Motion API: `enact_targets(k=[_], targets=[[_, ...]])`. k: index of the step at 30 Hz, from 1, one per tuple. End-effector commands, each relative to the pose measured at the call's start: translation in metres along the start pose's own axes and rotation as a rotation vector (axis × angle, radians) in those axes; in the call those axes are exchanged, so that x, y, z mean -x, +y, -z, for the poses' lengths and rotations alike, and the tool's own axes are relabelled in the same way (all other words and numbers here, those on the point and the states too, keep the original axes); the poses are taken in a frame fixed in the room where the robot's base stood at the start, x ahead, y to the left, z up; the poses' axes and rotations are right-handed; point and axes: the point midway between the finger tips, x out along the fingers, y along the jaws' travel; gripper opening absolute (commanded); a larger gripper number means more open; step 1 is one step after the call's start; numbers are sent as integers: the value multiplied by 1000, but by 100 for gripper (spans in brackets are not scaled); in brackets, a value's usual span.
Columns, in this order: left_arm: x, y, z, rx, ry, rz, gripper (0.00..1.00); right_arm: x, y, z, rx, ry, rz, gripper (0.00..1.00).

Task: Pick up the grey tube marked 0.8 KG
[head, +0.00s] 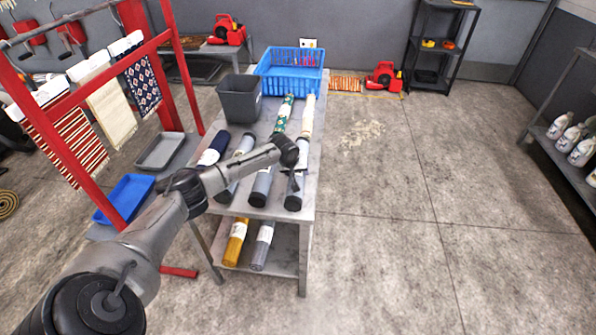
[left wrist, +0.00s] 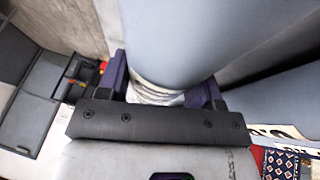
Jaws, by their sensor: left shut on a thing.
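A grey tube (head: 300,188) with a dark end cap lies at the right end of the front row on the metal table (head: 311,203). My left gripper (head: 293,183) is over it. In the left wrist view, the left gripper's purple fingers (left wrist: 164,92) are shut on a grey tube (left wrist: 180,40), around a pale band. Any marking on the held tube is not readable here. A neighbouring grey tube (left wrist: 285,95) lies close beside it, and a white label with dark print (left wrist: 285,133) shows near it, cut off. My right gripper is not in view.
Two more grey tubes (head: 262,182) (head: 232,172) and a navy roll (head: 213,148) lie left of the held tube. Behind are a green patterned roll (head: 283,113), a cream roll (head: 307,115), a grey bin (head: 239,98) and a blue basket (head: 290,83).

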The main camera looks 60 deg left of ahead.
Motion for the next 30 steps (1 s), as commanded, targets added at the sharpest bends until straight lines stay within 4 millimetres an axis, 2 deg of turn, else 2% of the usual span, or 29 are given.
enact_targets(k=[8,15,30], targets=[[11,3,5,1,3,-3,7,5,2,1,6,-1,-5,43],[43,11,20,2,4,-4,7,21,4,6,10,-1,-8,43],[87,90,-12,-1,1,-6,7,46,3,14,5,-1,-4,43]])
